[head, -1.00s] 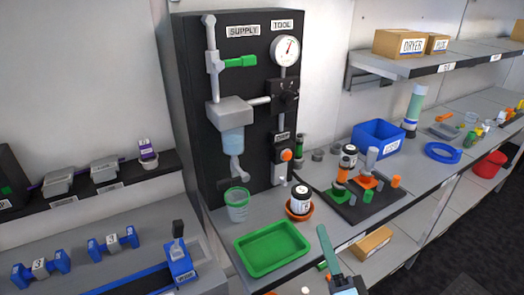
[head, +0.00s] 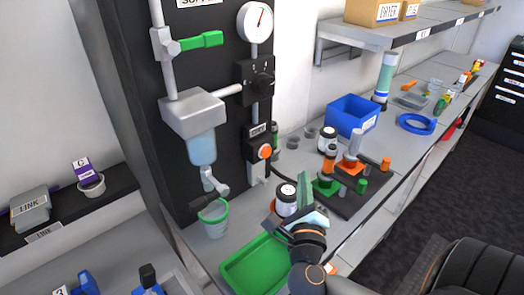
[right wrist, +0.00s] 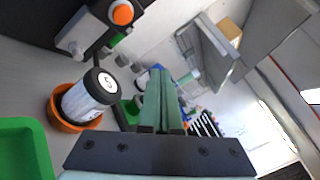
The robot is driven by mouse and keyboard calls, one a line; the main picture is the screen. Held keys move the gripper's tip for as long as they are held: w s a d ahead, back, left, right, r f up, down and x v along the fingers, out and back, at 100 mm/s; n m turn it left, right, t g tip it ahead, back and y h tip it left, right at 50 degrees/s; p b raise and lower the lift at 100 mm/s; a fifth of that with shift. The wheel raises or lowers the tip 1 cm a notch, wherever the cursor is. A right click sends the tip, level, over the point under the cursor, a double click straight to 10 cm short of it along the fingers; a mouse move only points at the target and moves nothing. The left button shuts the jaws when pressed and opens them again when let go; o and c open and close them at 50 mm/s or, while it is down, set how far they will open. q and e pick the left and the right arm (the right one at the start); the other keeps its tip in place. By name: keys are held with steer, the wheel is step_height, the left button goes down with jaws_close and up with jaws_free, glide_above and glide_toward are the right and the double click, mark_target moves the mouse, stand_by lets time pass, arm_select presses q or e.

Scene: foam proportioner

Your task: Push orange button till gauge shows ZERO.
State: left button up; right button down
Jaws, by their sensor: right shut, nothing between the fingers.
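The orange button (head: 265,151) is on the front of the dark panel, low on its right side. It also shows at the top left of the right wrist view (right wrist: 122,13). The white round gauge (head: 256,21) is high on the panel; its red needle points up and slightly right, and its marks are too small to read. My right gripper (head: 304,184) is shut and empty, its green fingers together, beside the black-capped bottle and to the right of and below the button, apart from it. Its fingers also show in the right wrist view (right wrist: 160,75). My left gripper is not in view.
A white bottle (right wrist: 88,97) stands in an orange bowl (right wrist: 59,119) near my right gripper. A green tray (head: 232,273) and a clear green-rimmed cup (head: 214,222) are at the counter's front. A blue bin (head: 350,116) stands farther right.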

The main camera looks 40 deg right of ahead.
mark_target(266, 152)
steer(key=w, duration=0.8)
steer(key=shift+w+a, duration=0.4)
steer(key=shift+w, duration=0.1)
stand_by(1.9)
steer(key=shift+w, duration=0.3)
steer(key=shift+w+d+r, duration=0.15)
steer(key=shift+w+r, duration=0.15)
stand_by(1.5)
steer(key=shift+s+f+p, duration=0.15)
steer(key=shift+s+p, duration=0.05)
steer(key=shift+p, duration=0.3)
steer(key=shift+a+f, duration=0.1)
steer(key=shift+a, duration=0.1)
